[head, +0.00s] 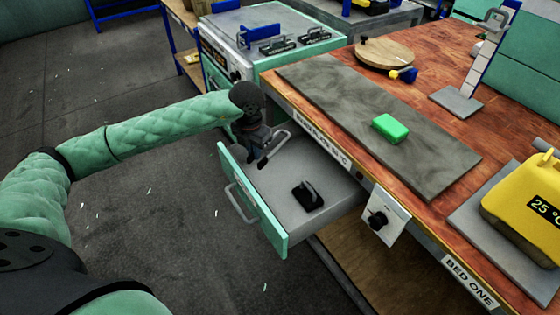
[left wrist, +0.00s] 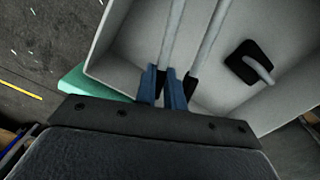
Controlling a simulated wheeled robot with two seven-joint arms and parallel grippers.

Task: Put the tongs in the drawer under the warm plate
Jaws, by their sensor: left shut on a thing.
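My left gripper (head: 261,148) is over the inner left end of the open drawer (head: 285,185). It is shut on the tongs (head: 279,143), whose pale metal shows beside the fingers. I cannot tell whether the tongs touch the drawer. The drawer has a green front with a grey handle. The warm plate (head: 345,108) looks to be the long grey slab on the wooden bench above. My right gripper is out of view.
A black block with a grey handle (head: 307,195) lies in the drawer; it also shows in the left wrist view (left wrist: 248,62). A green block (head: 390,128) lies on the slab. A control box with a knob (head: 385,215) is right of the drawer.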

